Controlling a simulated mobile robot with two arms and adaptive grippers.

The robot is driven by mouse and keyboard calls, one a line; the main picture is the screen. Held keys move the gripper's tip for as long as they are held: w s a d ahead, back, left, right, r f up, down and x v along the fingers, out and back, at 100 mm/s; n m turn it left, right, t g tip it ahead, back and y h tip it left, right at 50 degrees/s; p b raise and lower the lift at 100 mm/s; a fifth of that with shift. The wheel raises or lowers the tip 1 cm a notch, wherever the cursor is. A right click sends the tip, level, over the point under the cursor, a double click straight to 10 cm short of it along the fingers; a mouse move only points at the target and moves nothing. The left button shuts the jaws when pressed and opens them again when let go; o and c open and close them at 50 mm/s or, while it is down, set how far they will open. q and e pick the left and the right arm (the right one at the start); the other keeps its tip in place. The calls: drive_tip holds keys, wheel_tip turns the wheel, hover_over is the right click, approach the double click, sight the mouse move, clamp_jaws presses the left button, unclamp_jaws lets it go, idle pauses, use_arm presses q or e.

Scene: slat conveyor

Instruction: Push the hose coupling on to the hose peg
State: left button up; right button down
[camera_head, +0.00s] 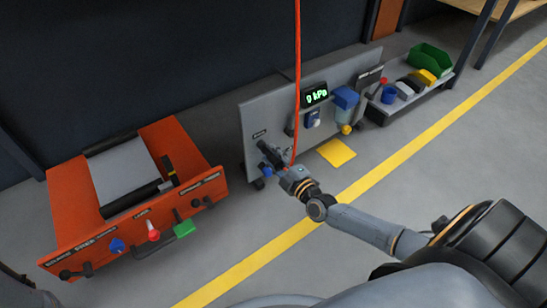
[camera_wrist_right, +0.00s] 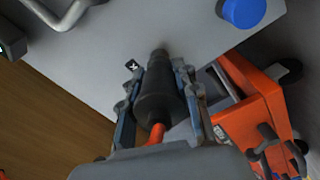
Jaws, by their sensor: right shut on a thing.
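My right gripper (camera_head: 283,170) is at the lower left of the grey panel (camera_head: 262,108). In the right wrist view its fingers (camera_wrist_right: 160,92) are shut on the black hose coupling (camera_wrist_right: 158,97), one on each side. The orange hose (camera_wrist_right: 155,134) comes out of the coupling's rear end. The coupling's far end points at the panel, where a narrower dark grey cylinder (camera_wrist_right: 160,56) shows; I cannot tell whether this is the peg or the coupling's nose. In the head view the coupling (camera_head: 270,154) is near the panel face. Contact with the peg cannot be told. My left gripper is not in view.
The hose (camera_head: 297,60) hangs from above in front of the panel. A pressure display (camera_head: 316,95) reads 0 kPa. An orange machine (camera_head: 187,148) stands to the left. A shelf with bins (camera_head: 431,58) is at right. The floor in front is clear.

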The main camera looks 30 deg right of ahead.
drive_tip(key=shift+w, duration=0.25)
drive_tip(key=c, duration=0.9)
unclamp_jaws()
